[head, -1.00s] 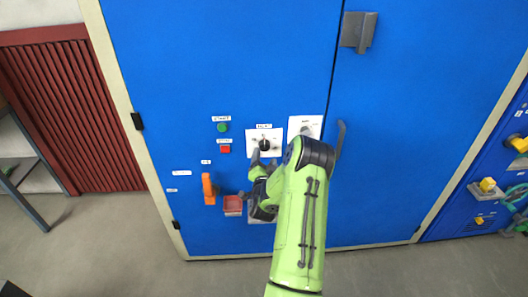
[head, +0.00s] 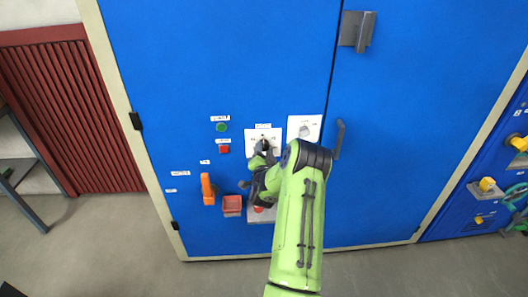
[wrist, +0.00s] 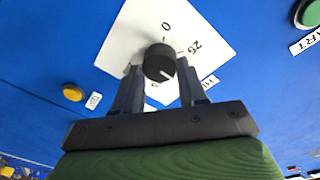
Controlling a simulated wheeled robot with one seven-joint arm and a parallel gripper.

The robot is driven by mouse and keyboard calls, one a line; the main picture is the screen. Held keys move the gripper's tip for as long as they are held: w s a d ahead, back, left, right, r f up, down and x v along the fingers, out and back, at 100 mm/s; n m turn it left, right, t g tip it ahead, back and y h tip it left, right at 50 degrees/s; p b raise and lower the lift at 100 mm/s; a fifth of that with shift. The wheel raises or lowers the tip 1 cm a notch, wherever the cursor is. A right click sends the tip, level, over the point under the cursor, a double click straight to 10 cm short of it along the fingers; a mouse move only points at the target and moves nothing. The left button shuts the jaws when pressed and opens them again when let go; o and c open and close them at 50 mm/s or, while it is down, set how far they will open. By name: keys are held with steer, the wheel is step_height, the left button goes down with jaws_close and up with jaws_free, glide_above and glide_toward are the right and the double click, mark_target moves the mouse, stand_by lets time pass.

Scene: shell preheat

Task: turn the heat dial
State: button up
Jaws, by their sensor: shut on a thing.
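The dial (wrist: 158,62) is a round black knob with a white pointer line. It sits on a white plate (wrist: 122,40) with numbers, among them 0 and 25. My gripper (wrist: 160,84) has one finger on each side of the knob and is shut on it. The pointer faces the lower right in the wrist view. In the head view the dial's white plate (head: 275,134) is on the blue cabinet, with my gripper (head: 263,150) at its lower part, and the fingertips are hard to make out there.
A second white plate with a grey knob (head: 305,131) is to the right. A green button (head: 222,127) and a red button (head: 224,149) are to the left. An orange handle (head: 207,189) and red box (head: 232,205) are below left. A door handle (head: 340,138) stands out at right.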

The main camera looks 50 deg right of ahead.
steer(key=shift+n, duration=0.3)
steer(key=n+b, duration=0.1)
steer(key=n, duration=0.1)
steer(key=shift+f+n+b, duration=0.15)
steer(key=shift+n+b, duration=0.2)
steer(key=shift+n, duration=0.05)
steer(key=n+b, duration=0.2)
steer(key=shift+f+n+t+b, duration=0.1)
steer(key=shift+n+t+b, duration=0.2)
steer(key=shift+n+b, duration=0.1)
steer(key=n+t+b, duration=0.1)
steer(key=n, duration=0.8)
steer(key=n+y+b, duration=0.1)
steer(key=n, duration=0.9)
steer(key=shift+t, duration=0.4)
steer(key=shift+n, duration=0.3)
